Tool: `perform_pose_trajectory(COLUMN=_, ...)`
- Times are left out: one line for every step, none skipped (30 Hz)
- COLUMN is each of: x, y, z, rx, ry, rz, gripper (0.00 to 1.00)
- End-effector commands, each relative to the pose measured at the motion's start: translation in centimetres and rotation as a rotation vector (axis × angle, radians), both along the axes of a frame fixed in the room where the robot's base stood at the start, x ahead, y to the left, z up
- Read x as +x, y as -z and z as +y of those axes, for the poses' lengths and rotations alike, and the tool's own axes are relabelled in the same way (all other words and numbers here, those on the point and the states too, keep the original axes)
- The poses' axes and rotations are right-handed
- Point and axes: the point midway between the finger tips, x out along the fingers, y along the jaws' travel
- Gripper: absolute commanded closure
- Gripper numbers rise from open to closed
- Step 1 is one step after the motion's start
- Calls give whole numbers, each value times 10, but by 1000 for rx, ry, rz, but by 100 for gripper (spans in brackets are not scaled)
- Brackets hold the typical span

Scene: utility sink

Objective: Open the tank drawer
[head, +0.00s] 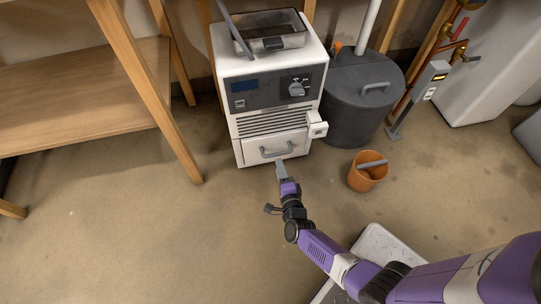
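The tank drawer (256,145) is the white panel low on the front of a white machine (229,65), below a vented grille. It looks flush with the machine's front. A grey bar handle (275,152) crosses its middle. My gripper (281,166) reaches up from below, its grey fingertips just under and in front of the handle. I cannot tell whether they touch it. The fingers are small and seen from above, so their opening does not show.
A dark lidded bin (345,115) stands right of the machine, with an orange bucket (362,178) in front of it. A wooden shelf (80,95) stands at left. A small white box (317,127) juts out from the machine's right side. The floor in front is mostly clear.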

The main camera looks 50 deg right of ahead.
Motion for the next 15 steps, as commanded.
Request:
perform_pose_trajectory(x=4, y=2, z=-2, rx=3, ry=2, rz=-4, gripper=64)
perform_pose_trajectory(x=6, y=3, z=-4, rx=2, ry=1, rz=-5, gripper=64)
perform_pose_trajectory(x=11, y=4, z=-7, rx=2, ry=1, rz=-5, gripper=64)
perform_pose_trajectory(x=14, y=5, z=-9, rx=1, ry=1, rz=-6, gripper=64)
perform_pose_trajectory(x=17, y=7, z=-11, rx=1, ry=1, rz=-4, gripper=64)
perform_pose_trajectory(x=23, y=8, z=-15, rx=0, ry=0, rz=-3, gripper=64)
perform_pose_trajectory(x=27, y=9, z=-18, rx=1, ry=1, rz=-4, gripper=64)
perform_pose_trajectory(x=31, y=10, z=-21, rx=1, ry=2, rz=-4, gripper=64)
perform_pose_trajectory(x=36, y=12, z=-24, rx=0, ry=1, rz=-3, gripper=64)
perform_pose_trajectory(x=39, y=12, z=-26, rx=0, ry=0, rz=-4, gripper=64)
perform_pose_trajectory(x=43, y=13, z=-29, rx=0, ry=0, rz=-2, gripper=64)
perform_pose_trajectory(x=47, y=15, z=-31, rx=-1, ry=0, rz=-2, gripper=64)
perform_pose_trajectory(x=50, y=15, z=-33, rx=0, ry=-1, rz=-2, gripper=64)
perform_pose_trajectory(x=53, y=15, z=-35, rx=-1, ry=-1, rz=-3, gripper=64)
perform_pose_trajectory(x=55, y=16, z=-37, rx=0, ry=-1, rz=-2, gripper=64)
